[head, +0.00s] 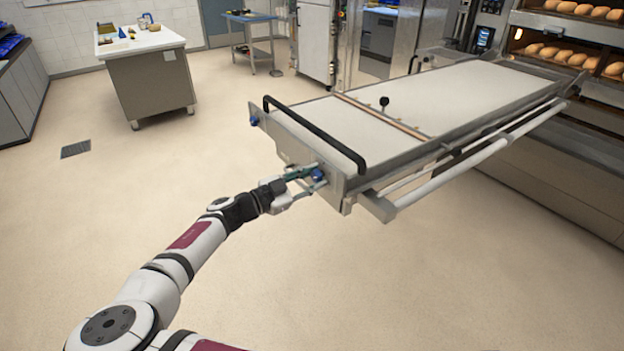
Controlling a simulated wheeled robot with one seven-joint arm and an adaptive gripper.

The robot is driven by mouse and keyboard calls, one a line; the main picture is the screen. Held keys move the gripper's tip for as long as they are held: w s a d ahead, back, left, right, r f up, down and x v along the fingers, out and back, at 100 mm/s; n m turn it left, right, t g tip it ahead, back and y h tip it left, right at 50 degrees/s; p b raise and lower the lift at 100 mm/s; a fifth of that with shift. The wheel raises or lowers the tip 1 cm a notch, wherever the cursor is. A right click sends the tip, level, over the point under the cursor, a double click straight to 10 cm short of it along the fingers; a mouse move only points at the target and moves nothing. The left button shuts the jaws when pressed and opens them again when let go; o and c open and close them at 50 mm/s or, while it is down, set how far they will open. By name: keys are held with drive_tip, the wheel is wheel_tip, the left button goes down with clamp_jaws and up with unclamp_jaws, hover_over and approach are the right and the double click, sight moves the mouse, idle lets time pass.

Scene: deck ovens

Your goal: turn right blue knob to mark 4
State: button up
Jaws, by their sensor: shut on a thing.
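The right blue knob (318,174) sits low on the near end plate of the long loader table (345,190). My gripper (314,176) is at this knob, its fingers around it and shut on it. The fingers hide part of the knob. The marks around it and the knob's pointer are too small to read. A second blue knob (254,120) is at the left end of the same plate, apart from my gripper.
A black handle bar (312,135) runs along the near end above the knobs. Deck ovens with bread loaves (565,53) stand at the right. A worktable (150,75) stands at the back left. The floor (200,150) around my arm is clear.

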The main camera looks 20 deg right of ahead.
drive_tip(key=shift+w, duration=0.1)
drive_tip(key=o, duration=1.2)
drive_tip(key=v, duration=1.2)
